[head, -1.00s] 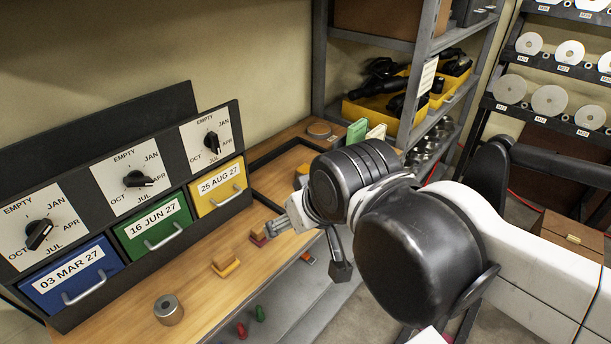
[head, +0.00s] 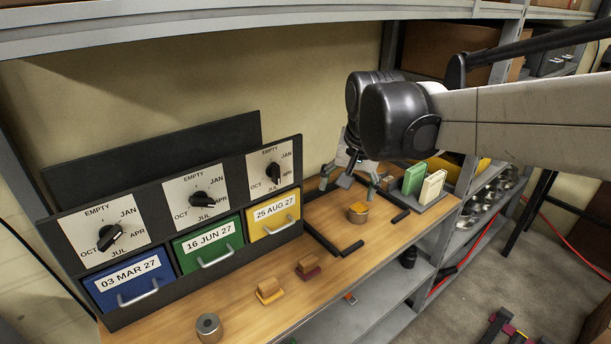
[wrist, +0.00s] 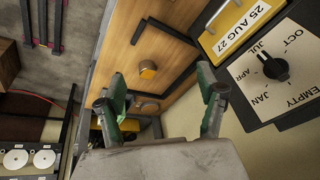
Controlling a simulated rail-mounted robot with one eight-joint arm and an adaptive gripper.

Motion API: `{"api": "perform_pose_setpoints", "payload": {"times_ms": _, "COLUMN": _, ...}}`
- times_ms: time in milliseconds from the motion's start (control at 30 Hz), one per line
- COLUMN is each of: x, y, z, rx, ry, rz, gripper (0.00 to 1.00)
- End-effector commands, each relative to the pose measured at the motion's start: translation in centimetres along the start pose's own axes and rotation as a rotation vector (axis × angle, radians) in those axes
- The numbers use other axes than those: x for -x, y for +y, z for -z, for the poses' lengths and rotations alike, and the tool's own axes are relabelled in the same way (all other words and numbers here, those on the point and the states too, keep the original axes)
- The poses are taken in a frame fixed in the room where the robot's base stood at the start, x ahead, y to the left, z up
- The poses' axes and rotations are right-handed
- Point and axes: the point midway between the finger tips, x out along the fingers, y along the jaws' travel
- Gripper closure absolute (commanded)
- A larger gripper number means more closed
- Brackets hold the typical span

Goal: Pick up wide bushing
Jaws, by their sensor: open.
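A narrower grey bushing (head: 208,328) with a hole stands upright at the bench's front left.
Green and cream blocks (head: 414,178) stand to the right. Two small blocks on coloured bases (head: 270,290) sit nearer. Drawers and dials (head: 208,250) line the left.

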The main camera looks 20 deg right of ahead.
Motion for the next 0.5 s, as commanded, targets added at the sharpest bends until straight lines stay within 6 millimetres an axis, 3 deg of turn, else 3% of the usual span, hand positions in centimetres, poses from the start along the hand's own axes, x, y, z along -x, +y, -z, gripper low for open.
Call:
{"api": "perform_pose_setpoints", "payload": {"times_ms": 100, "x": -1.3, "y": 0.0, "z": 3.0, "rx": -0.083, "ry": -0.036, "rz": -0.024, "gripper": 0.30}}
{"api": "perform_pose_setpoints", "payload": {"times_ms": 500, "x": -7.7, "y": 1.2, "z": 11.5, "rx": -0.363, "ry": -0.152, "rz": -0.117, "gripper": 0.30}}
